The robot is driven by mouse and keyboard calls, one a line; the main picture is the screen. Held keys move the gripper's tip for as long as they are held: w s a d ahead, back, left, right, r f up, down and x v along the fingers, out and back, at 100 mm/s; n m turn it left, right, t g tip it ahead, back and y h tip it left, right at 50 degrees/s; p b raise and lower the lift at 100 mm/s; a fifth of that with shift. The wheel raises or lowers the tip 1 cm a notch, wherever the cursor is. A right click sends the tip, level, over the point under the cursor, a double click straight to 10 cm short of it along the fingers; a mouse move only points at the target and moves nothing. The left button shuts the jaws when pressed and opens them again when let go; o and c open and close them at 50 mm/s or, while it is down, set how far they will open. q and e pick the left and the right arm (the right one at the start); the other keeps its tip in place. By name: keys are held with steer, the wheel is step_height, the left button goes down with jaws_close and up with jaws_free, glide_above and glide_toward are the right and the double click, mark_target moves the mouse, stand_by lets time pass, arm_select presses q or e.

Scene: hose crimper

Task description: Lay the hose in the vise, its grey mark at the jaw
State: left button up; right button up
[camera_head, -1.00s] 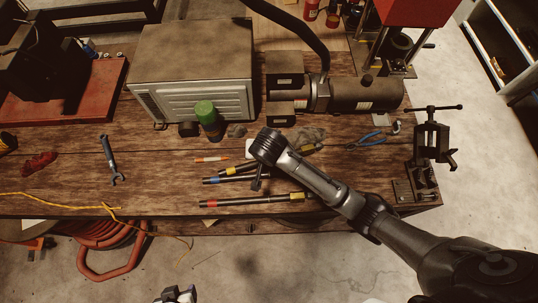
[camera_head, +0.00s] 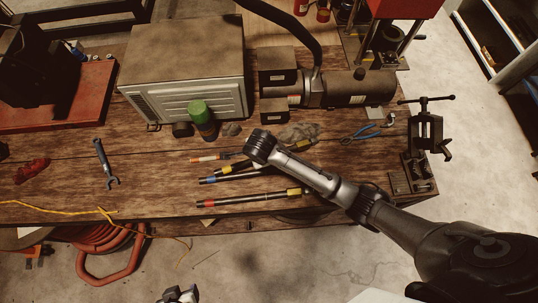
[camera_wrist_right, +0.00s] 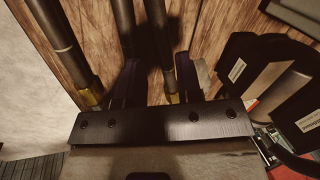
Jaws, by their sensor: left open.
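Several dark hoses lie on the wooden bench in the head view. One has a red band and a yellow end (camera_head: 245,200), one a blue band (camera_head: 225,176), one an orange band (camera_head: 208,158). The black vise (camera_head: 428,130) stands at the bench's right end. My right arm reaches over the hoses; its gripper (camera_wrist_right: 157,82) is open in the right wrist view, with a yellow-ended hose (camera_wrist_right: 158,40) between its fingers, apparently not gripped. Another hose (camera_wrist_right: 55,35) with a thin pale ring lies at left. My left gripper (camera_head: 178,294) is open and empty at the bottom edge, off the bench.
A grey box-shaped machine (camera_head: 185,75), a green-capped bottle (camera_head: 202,120) and a motor-like unit (camera_head: 345,88) stand behind the hoses. Blue pliers (camera_head: 360,132) and a wrench (camera_head: 106,165) lie on the bench.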

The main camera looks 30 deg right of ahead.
steer(key=shift+x, duration=5)
steer(key=shift+s, duration=0.15)
steer(key=shift+c, duration=0.5)
jaws_close()
